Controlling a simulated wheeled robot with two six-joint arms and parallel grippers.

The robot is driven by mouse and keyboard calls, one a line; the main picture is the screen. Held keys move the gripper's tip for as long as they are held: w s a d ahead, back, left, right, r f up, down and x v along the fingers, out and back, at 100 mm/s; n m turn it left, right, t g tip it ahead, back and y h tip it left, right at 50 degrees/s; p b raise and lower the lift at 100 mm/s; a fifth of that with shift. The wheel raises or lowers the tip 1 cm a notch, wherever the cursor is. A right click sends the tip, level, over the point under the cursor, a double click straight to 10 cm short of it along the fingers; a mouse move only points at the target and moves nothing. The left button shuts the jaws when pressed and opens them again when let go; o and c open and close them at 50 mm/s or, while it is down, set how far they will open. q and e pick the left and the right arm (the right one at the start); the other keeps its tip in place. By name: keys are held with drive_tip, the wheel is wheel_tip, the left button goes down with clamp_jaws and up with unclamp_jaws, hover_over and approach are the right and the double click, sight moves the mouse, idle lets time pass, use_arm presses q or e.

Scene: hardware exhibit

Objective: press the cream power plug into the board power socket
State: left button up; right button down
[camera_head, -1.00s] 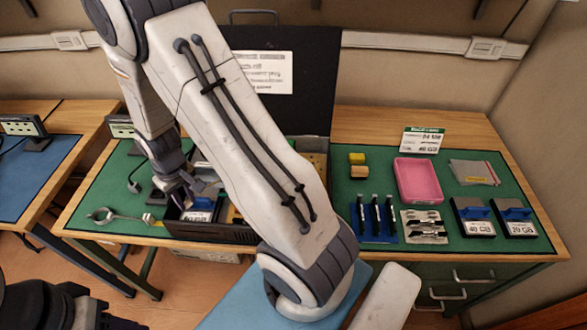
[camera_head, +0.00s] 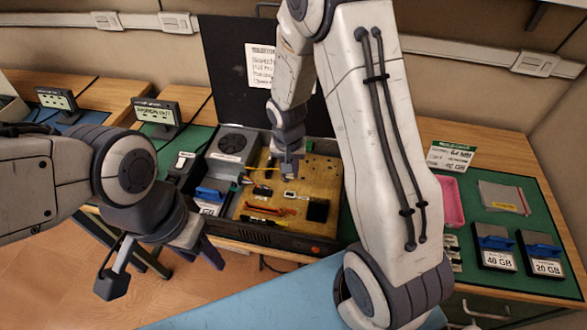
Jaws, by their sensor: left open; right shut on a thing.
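My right gripper (camera_head: 288,168) is over the tan board (camera_head: 335,178) in the open computer case (camera_head: 285,238). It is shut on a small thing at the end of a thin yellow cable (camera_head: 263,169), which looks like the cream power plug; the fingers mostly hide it. The board power socket cannot be made out clearly; small parts lie on the board near the fingertips. Whether the plug touches a socket cannot be told. My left gripper (camera_head: 163,268) is open and empty, in front of the case at the left, with its fingers wide apart.
A power supply with a fan (camera_head: 232,143) and a blue-handled drive (camera_head: 210,197) sit in the case's left side. The raised black lid (camera_head: 225,75) stands behind. A small display (camera_head: 157,112) is at the left; a pink tray (camera_head: 450,200) and two drives (camera_head: 497,247) are at the right.

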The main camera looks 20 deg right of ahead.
drive_tip(key=shift+f+m, duration=0.2)
drive_tip(key=shift+m, duration=0.3)
drive_tip(key=shift+f, duration=0.15)
drive_tip(key=b, duration=0.5)
hover_over(290, 195)
drive_tip(key=shift+s+a+f, duration=0.1)
drive_tip(key=shift+s+f, duration=0.05)
drive_tip(key=shift+f, duration=2.5)
drive_tip(key=shift+f, duration=0.1)
drive_tip(key=shift+f+b, duration=0.4)
drive_tip(key=shift+b, duration=0.1)
drive_tip(key=shift+s+f+b, duration=0.1)
drive_tip(key=shift+f+b, duration=1)
drive_tip(key=shift+f, duration=0.05)
